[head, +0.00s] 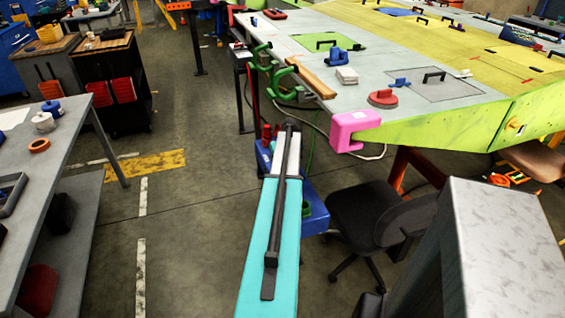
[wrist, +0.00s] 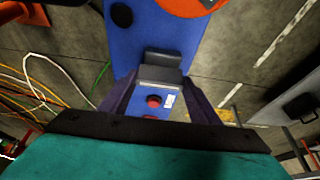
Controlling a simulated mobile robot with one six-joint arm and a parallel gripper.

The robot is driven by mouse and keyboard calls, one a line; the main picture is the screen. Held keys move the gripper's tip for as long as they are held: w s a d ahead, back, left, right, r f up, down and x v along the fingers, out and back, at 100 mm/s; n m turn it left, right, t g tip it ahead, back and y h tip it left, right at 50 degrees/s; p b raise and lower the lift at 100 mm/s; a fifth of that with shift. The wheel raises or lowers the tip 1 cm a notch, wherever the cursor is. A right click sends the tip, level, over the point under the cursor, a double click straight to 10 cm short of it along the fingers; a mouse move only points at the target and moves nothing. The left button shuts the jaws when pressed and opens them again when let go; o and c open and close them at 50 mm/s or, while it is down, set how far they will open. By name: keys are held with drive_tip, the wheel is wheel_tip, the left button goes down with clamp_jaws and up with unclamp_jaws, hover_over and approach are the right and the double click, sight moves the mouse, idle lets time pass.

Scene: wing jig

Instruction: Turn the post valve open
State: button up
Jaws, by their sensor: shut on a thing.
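The blue post (head: 314,208) stands on the floor beyond and beside my teal arm in the head view. In the wrist view its blue face (wrist: 152,33) fills the upper middle. A dark grey block-like handle (wrist: 160,70) stands out from that face; I take it for the post valve's handle. My gripper (wrist: 159,82) has its two dark fingers on either side of this handle and is shut on it. The handle's far side and its pivot are hidden. In the head view my arm hides the gripper and the handle.
A red button (wrist: 153,101) and white label sit on the blue face, with an orange disc (wrist: 192,3) at the top. Cables lie left in the wrist view. A black chair (head: 370,215) and the wing jig with a pink clamp (head: 352,130) are close by on the right.

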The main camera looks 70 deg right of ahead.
drive_tip(key=o, duration=0.9)
drive_tip(key=shift+w+r, duration=0.15)
drive_tip(key=shift+w, duration=0.05)
drive_tip(key=shift+o, duration=0.7)
drive_tip(key=shift+s, duration=0.1)
drive_tip(key=b+v, duration=0.1)
drive_tip(key=v, duration=1.2)
drive_tip(key=shift+s+a+r+b, duration=0.15)
drive_tip(key=shift+r+b, duration=0.1)
drive_tip(key=shift+b, duration=0.1)
